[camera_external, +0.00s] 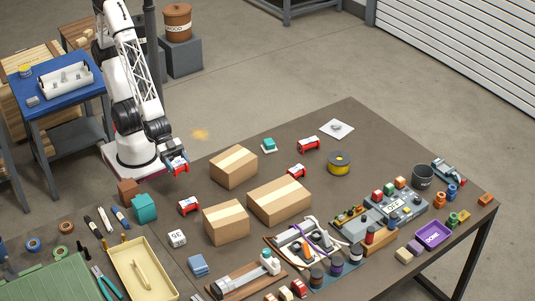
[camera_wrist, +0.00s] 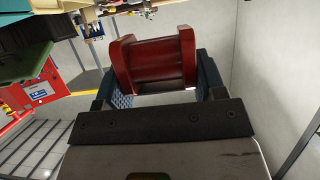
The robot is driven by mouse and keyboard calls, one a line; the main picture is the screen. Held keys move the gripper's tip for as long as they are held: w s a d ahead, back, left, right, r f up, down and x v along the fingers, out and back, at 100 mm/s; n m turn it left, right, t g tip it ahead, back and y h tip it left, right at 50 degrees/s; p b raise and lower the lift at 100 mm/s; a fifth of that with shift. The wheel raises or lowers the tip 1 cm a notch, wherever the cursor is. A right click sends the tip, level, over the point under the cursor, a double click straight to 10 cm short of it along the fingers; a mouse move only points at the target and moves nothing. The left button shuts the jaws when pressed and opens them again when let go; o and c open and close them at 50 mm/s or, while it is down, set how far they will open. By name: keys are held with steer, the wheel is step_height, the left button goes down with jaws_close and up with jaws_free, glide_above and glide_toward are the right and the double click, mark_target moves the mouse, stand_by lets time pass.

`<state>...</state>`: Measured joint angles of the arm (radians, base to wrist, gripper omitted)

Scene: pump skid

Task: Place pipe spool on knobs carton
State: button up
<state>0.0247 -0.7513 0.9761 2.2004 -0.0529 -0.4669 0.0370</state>
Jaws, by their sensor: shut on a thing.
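My gripper (camera_external: 176,160) is at the table's left rear edge, shut on a red pipe spool (camera_external: 179,168). In the wrist view the spool (camera_wrist: 155,63) sits crosswise between the two fingers of the gripper (camera_wrist: 158,82), with flanges at its ends. Three closed, taped cardboard cartons stand on the table to the right of my gripper: a rear one (camera_external: 233,168), a long one (camera_external: 280,202) and a front one (camera_external: 226,223). No label is legible, so I cannot tell which is the knobs carton. The held spool is apart from all three.
Similar red-and-white spools stand on the table at the left (camera_external: 189,205), beside the long carton (camera_external: 297,171) and at the rear (camera_external: 308,145). A teal block (camera_external: 144,207) and brown block (camera_external: 129,191) are near the left edge. Bare tabletop lies between my gripper and the cartons.

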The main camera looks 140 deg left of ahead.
steer(key=w+a+r, duration=0.2)
steer(key=w+a, duration=0.1)
steer(key=w, duration=0.7)
steer(key=shift+a, duration=0.3)
steer(key=shift+w, duration=0.1)
glide_above(224, 212)
steer(key=shift+f, duration=0.7)
steer(key=shift+f, duration=0.1)
steer(key=shift+f, duration=1.65)
steer(key=shift+f, duration=0.15)
steer(key=o, duration=1.1)
steer(key=shift+c, duration=0.2)
